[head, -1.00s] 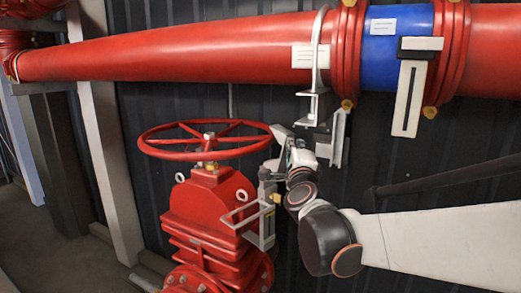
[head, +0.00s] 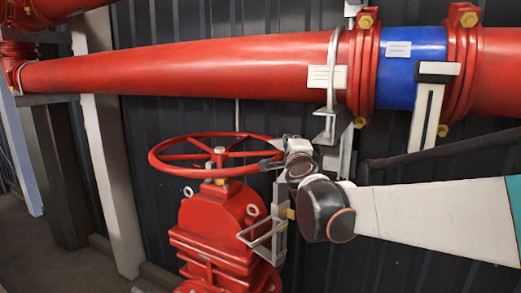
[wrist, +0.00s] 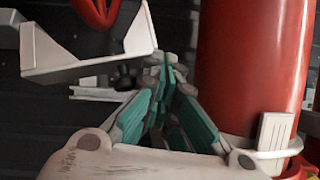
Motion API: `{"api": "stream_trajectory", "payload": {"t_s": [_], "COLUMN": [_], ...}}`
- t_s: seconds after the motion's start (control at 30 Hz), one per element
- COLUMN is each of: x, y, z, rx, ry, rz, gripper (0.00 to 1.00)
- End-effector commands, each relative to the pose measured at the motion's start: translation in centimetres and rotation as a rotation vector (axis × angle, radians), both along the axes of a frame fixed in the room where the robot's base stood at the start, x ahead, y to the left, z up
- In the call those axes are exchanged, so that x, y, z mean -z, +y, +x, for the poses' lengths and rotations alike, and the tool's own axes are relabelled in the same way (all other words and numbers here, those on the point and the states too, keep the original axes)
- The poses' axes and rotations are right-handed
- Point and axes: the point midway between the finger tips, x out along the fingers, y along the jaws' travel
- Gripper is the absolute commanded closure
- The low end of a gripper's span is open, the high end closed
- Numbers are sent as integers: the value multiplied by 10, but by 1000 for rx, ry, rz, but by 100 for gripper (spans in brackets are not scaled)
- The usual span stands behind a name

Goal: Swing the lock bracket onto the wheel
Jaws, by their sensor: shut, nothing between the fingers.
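The red handwheel (head: 215,152) sits level on top of the red valve (head: 215,225). The lock bracket, a grey metal loop (head: 262,233), hangs below the wheel's right side, beside the valve body, apart from the wheel rim. My gripper (head: 268,164) is at the wheel's right rim, above the bracket, pointing left. I cannot tell whether it touches the rim. In the wrist view my gripper (wrist: 165,66) has its teal-padded fingers together at the tips, with nothing between them.
A large red pipe (head: 230,65) with a blue band (head: 410,65) runs above the wheel; it fills the right of the wrist view (wrist: 250,60). A grey pipe support (head: 328,125) hangs close to my wrist. A dark ribbed wall (head: 175,115) stands behind.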

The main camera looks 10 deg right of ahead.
Motion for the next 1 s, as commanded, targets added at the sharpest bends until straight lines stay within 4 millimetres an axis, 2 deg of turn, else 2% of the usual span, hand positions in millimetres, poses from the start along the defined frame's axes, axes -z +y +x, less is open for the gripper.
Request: {"api": "stream_trajectory", "payload": {"t_s": [0.2, 0.5, 0.77, 1.0], "x": [-8, -9, -6, -3], "y": [19, 43, 54, 61], "z": [26, 61, 76, 85], "rx": [-1, 0, 1, 1], "ry": [0, 0, 0, 68], "rz": [1, -1, 0, -49], "gripper": [100, 100, 100, 100]}}
